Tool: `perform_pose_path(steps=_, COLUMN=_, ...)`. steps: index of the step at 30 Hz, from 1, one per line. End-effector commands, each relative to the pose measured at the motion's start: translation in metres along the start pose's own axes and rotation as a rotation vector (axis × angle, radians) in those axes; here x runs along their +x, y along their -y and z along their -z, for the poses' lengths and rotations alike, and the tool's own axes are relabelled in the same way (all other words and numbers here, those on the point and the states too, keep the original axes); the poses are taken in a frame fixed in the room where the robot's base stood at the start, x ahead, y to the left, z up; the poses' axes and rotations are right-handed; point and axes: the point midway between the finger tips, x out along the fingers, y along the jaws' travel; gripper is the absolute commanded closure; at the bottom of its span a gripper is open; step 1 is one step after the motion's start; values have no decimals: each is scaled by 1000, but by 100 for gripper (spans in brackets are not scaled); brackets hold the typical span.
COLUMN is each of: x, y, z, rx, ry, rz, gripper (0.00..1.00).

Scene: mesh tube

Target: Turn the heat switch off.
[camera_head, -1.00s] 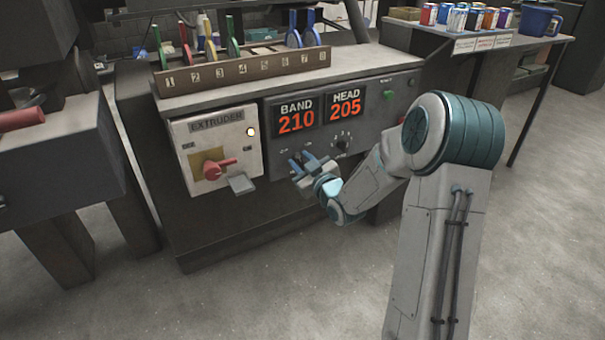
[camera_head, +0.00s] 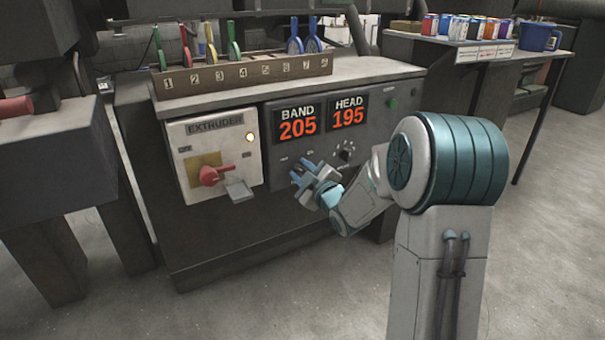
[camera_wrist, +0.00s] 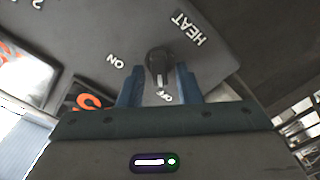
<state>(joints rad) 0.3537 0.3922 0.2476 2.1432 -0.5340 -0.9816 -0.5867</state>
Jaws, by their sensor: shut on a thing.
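The heat switch (camera_wrist: 158,62) is a dark knob on the grey panel, beside the printed word HEAT. Its light pointer line points at the OFF label, which shows between my fingers; the ON label (camera_wrist: 116,61) is off to one side. My gripper (camera_wrist: 159,78) is shut on the switch, with a blue finger on either side of it. In the head view my gripper (camera_head: 312,172) is at the panel below the displays and hides the knob.
The BAND display (camera_head: 298,123) reads 205 and the HEAD display (camera_head: 347,112) reads 195. A round dial (camera_head: 345,154) is close right of my gripper. The extruder box (camera_head: 215,150) with its red handle (camera_head: 214,175) is to the left.

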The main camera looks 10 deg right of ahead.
Motion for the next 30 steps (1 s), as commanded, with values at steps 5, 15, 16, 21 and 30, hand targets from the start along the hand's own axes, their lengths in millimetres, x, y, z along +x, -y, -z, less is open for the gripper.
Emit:
perform_pose_path(steps=5, x=-1, y=0, z=-2, rx=-1, ry=5, rz=0, gripper=92)
perform_pose_path(steps=15, x=0, y=0, z=-1, rx=0, ry=3, rz=0, gripper=64)
perform_pose_path(steps=16, x=0, y=0, z=-1, rx=0, ry=3, rz=0, gripper=64)
perform_pose_path(steps=21, x=-8, y=0, z=0, rx=0, ry=3, rz=2, gripper=64)
perform_pose_path(steps=30, x=-66, y=-3, z=0, rx=1, ry=7, rz=-1, gripper=64)
